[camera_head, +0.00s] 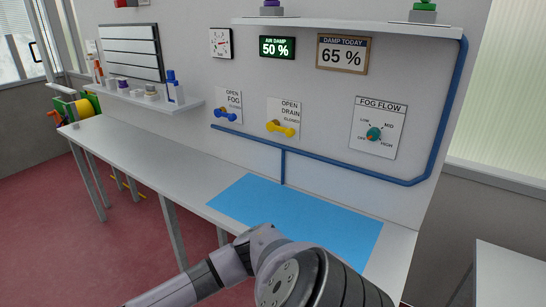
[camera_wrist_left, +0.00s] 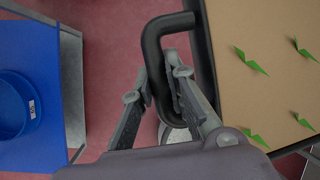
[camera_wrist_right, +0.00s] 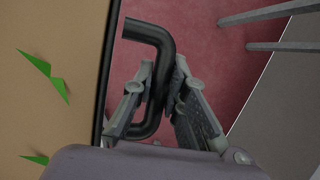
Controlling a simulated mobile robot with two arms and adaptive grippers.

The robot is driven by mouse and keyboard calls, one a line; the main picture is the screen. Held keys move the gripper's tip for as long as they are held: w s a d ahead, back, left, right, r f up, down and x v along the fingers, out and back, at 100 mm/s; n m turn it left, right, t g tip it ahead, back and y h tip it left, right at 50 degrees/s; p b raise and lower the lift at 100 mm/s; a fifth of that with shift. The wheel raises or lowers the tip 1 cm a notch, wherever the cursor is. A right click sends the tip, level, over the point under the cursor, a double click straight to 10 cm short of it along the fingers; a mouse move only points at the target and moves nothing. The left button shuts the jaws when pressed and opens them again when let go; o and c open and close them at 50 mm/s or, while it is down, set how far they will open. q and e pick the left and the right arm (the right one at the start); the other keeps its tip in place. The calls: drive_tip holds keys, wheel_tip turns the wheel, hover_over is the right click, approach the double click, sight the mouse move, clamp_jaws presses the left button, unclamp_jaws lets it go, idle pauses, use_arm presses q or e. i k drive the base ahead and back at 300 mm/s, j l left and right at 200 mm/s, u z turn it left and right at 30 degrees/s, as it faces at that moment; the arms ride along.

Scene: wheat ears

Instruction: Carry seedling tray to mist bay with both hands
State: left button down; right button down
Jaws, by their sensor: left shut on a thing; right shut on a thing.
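The seedling tray shows as a brown surface with green sprouts and a dark rim, at the right of the left wrist view (camera_wrist_left: 240,110) and at the left of the right wrist view (camera_wrist_right: 60,120). My left gripper (camera_wrist_left: 158,78) is shut on the tray's black bent handle (camera_wrist_left: 160,35). My right gripper (camera_wrist_right: 160,78) is shut on the other black handle (camera_wrist_right: 150,30). The tray and both grippers are outside the head view. A flat blue rectangle (camera_head: 290,215), perhaps the mist bay, lies on the bench with nothing on it.
The long pale bench (camera_head: 130,150) runs along the wall, clear left of the blue rectangle. A blue pipe (camera_head: 340,165), yellow handle (camera_head: 280,128) and fog flow dial (camera_head: 375,134) are above it. A blue round container (camera_wrist_left: 15,105) stands on a blue surface beside my left gripper.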

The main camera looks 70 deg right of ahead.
sight(291, 215)
drive_tip(key=i+l, duration=0.1)
drive_tip(key=i, duration=1.85)
drive_tip(key=i+z, duration=0.4)
drive_tip(key=z, duration=3.1)
